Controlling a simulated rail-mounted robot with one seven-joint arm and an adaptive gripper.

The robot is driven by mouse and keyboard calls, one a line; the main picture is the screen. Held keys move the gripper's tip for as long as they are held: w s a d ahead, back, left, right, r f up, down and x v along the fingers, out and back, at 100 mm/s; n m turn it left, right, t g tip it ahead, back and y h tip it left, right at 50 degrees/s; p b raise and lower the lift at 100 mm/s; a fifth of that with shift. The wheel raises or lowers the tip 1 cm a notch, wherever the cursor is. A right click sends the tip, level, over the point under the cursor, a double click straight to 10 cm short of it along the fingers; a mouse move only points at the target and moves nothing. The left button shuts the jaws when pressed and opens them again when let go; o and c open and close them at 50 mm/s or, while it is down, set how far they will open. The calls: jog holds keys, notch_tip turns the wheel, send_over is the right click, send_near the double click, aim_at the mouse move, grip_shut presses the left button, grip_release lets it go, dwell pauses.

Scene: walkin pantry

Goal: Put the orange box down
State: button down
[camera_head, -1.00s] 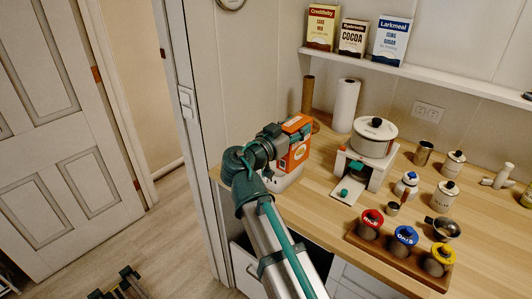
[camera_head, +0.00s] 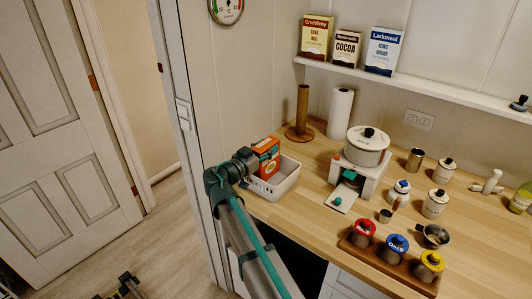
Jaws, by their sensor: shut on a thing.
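The orange box (camera_head: 268,152), with a white label and a teal-green patch, is at the left end of the wooden counter. My gripper (camera_head: 253,160) is shut on it from the left, and its fingers are partly hidden against the box. The box is upright, over or inside the left part of a white open bin (camera_head: 289,181). The bin's near left side is hidden by my arm and the box, so I cannot tell whether the box touches its floor.
A brown upright roll holder (camera_head: 302,108) and a paper towel roll (camera_head: 340,113) stand behind the bin. A white pot (camera_head: 367,146) on a stand is to the right. Several lidded jars (camera_head: 397,246) stand in a wooden rack at the front. Bare counter (camera_head: 300,213) lies in front of the bin.

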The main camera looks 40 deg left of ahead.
notch_tip(320, 180, down, 2)
jog(key=shift+d+f, duration=0.1)
jog(key=shift+f, duration=0.05)
jog(key=shift+f, duration=0.15)
jog(key=c, duration=0.6)
grip_release()
jog(key=shift+s+r, duration=0.1)
jog(key=shift+r, duration=0.15)
jog(key=shift+s+f+b, duration=0.1)
jog(key=shift+s+b, duration=1.7)
jog(key=shift+s, duration=4.15)
